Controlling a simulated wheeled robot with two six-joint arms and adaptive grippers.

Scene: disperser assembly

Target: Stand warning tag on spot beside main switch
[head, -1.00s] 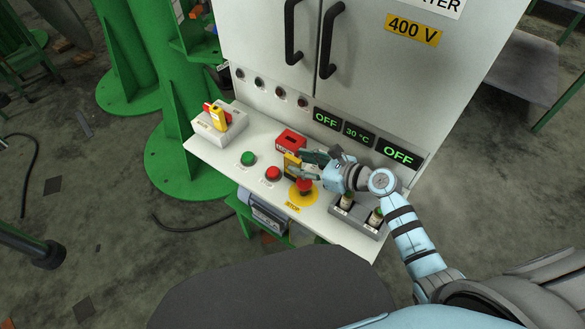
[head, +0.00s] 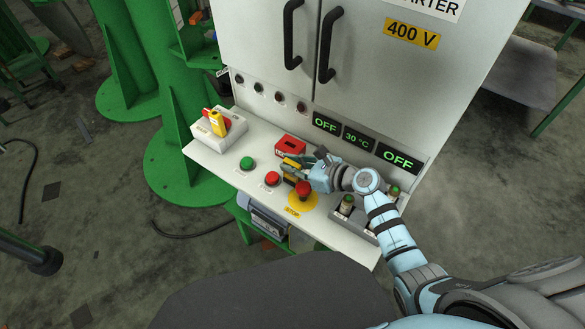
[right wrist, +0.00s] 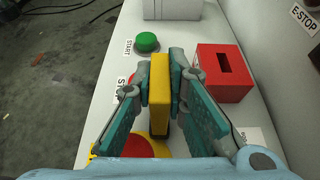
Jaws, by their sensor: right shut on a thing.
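My right gripper (head: 297,168) is shut on a yellow warning tag (right wrist: 160,85), a slim upright block between the two teal fingers in the right wrist view. In the head view the tag (head: 291,162) is partly hidden by the fingers. The gripper is over the panel between the red box and the emergency stop. I cannot tell whether the tag touches the panel. The main switch (head: 216,122), a grey box with a red and yellow handle, stands at the panel's left end. My left gripper is not in view.
A slotted red box (head: 290,145) stands behind the tag. A green button (head: 247,163), a red button (head: 272,179) and a red emergency stop (head: 303,188) line the front. A holder with cylinders (head: 347,203) is to the right. The cabinet (head: 270,70) rises behind.

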